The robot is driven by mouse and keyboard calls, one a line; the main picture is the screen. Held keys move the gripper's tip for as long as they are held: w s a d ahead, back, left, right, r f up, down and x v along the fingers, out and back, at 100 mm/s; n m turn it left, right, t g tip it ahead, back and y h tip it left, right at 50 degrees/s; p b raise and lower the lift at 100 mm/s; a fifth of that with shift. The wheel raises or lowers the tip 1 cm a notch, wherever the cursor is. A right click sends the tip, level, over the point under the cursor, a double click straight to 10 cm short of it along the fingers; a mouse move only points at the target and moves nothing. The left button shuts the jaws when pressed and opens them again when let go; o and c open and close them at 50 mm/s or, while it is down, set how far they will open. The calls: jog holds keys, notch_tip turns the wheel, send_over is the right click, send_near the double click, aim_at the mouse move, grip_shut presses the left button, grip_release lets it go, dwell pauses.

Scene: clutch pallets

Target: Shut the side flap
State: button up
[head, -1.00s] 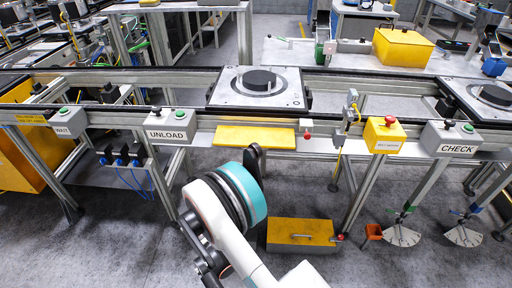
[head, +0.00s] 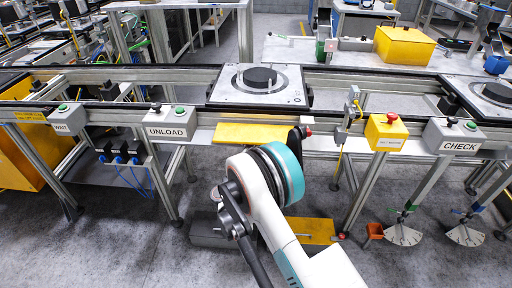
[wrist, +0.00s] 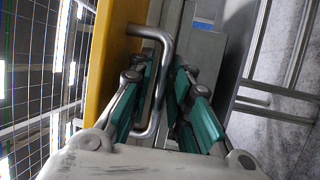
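A yellow flap (head: 255,133) shows below the conveyor's front rail in the head view, right of the UNLOAD box; I take it to be the side flap. The wrist view shows a yellow panel (wrist: 108,60) at the left, with a bent metal handle (wrist: 163,75) standing out from it. My gripper (wrist: 165,85) has its teal fingers on both sides of the handle's bar. The fingers look parted, with narrow gaps beside the bar. In the head view my arm hides the fingers.
A round part on a pallet (head: 230,92) sits above the flap. A white bracket's red knob (head: 308,131) is right of the flap. A yellow button box (head: 385,132) is farther right.

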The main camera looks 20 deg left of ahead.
grip_shut()
jog(key=shift+r, duration=0.15)
